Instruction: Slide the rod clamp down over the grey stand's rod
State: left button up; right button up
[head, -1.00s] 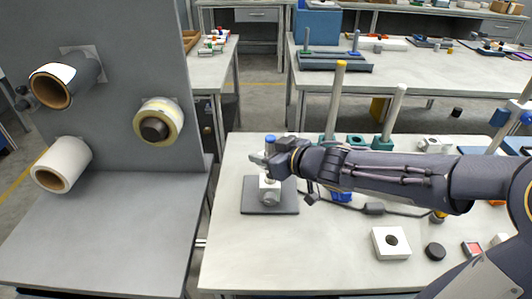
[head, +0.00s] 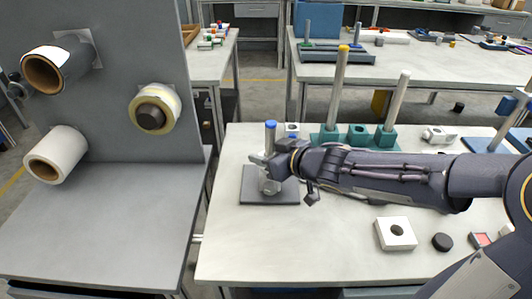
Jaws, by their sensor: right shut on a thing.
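The grey stand has a flat dark grey base plate (head: 286,195) on the near left of the white table. Its upright rod has a blue top (head: 270,125), which shows above my right gripper (head: 270,165). My right gripper is shut on the light grey rod clamp (head: 270,187), low over the base plate. The rod rises behind the gripper, in line with the clamp; the clamp appears to be around it. The gripper hides part of the clamp and the rod's lower part. I cannot tell whether the clamp touches the plate. My left gripper is out of view.
A teal stand (head: 357,137) with a yellow-topped rod (head: 340,85) and a pale rod (head: 397,98) stands behind my right arm. A white block with a hole (head: 395,234) and a black disc (head: 442,242) lie in front. The table's front left is clear.

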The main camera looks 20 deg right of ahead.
jog(key=shift+f, duration=0.45)
jog(key=o, duration=1.2)
jog(key=shift+c, duration=0.2)
jog(key=shift+r, duration=0.1)
jog(key=p+v, duration=0.4)
jog(key=v, duration=0.3)
jog(key=shift+s+d+p, duration=0.15)
jog(key=shift+s+p, duration=0.15)
jog(key=shift+s, duration=0.1)
jog(key=shift+r, duration=0.1)
